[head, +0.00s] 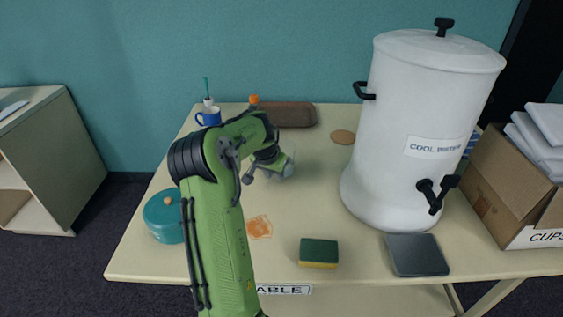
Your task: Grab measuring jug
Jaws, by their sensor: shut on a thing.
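My gripper (281,166) is at the end of my green arm, over the middle of the table in the head view. It is shut on a clear, pale thing that I take to be the measuring jug (290,173). The jug is see-through and small in view, and the gripper and arm cover part of it. I cannot tell its handle or markings, or whether its base touches the table.
A large white cooler (390,130) stands to the right, beside a cardboard box (511,185). A sponge (319,248) and dark tray (417,254) lie in front. A teal pot (163,220), blue mug (209,117) and brown case (292,115) stand left and behind.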

